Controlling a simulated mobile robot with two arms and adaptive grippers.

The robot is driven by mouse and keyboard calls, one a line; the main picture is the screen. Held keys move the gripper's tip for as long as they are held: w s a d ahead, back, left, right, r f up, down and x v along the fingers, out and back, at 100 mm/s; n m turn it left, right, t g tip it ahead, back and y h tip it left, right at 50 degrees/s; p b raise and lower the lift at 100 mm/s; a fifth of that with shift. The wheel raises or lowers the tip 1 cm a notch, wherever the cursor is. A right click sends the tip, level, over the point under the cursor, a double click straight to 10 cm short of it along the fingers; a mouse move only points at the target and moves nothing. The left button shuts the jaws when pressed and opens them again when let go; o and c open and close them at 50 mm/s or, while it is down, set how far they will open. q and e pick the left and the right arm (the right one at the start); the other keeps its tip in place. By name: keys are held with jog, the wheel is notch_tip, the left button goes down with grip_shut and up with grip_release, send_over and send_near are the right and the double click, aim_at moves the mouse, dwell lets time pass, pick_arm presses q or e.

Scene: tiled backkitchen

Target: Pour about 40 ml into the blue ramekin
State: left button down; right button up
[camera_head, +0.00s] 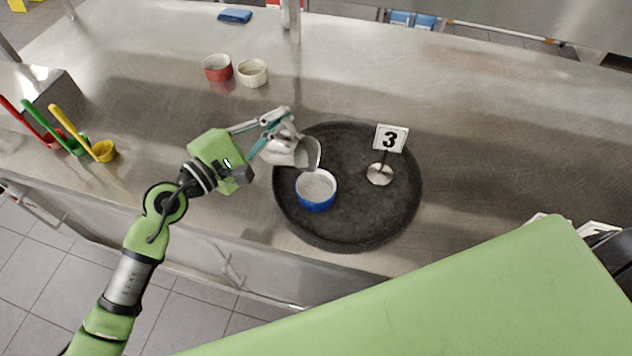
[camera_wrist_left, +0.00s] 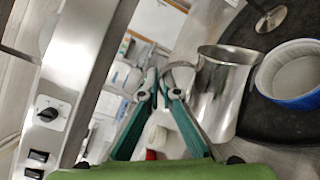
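My left gripper (camera_head: 276,122) is shut on a metal jug (camera_head: 284,153) at its handle side. The jug is tilted, with its mouth facing right, just above and left of the blue ramekin (camera_head: 317,204). The jug (camera_wrist_left: 218,95) and the ramekin (camera_wrist_left: 290,93) stand side by side in the left wrist view. The ramekin is upright, with a pale inside, on the round dark tray (camera_head: 350,225). No stream shows between them, and I cannot tell the liquid level in either. My right gripper cannot be made out.
A number 3 sign (camera_head: 380,172) stands on the tray. A red ramekin (camera_head: 217,68) and a white ramekin (camera_head: 252,73) stand farther back. Yellow (camera_head: 104,151), green and red ladles lie at the left. A blue cloth (camera_head: 235,16) lies at the back. The right counter is mostly clear.

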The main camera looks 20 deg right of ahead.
pick_arm(q)
jog(key=shift+s+d+m, duration=0.35)
jog(key=shift+s+m, duration=0.3)
jog(key=shift+m, duration=0.15)
dwell(0.4)
jog(key=shift+s+d+r+m, duration=0.15)
jog(key=shift+s+d+m, duration=0.05)
jog(key=shift+s+m, duration=0.2)
dwell(1.7)
jog(key=shift+w, duration=0.2)
jog(key=n, duration=0.1)
jog(key=w+a+n, duration=0.1)
jog(key=w+n, duration=0.1)
jog(key=shift+w+a+f+n+b, duration=0.25)
jog(key=shift+a+f+n+b, duration=0.05)
jog(key=shift+b, duration=0.05)
jog(key=shift+w+a+n, duration=0.1)
jog(key=shift+w+n, duration=0.15)
jog(key=shift+n, duration=0.05)
jog(key=shift+s+r, duration=0.1)
jog(key=shift+s, duration=0.1)
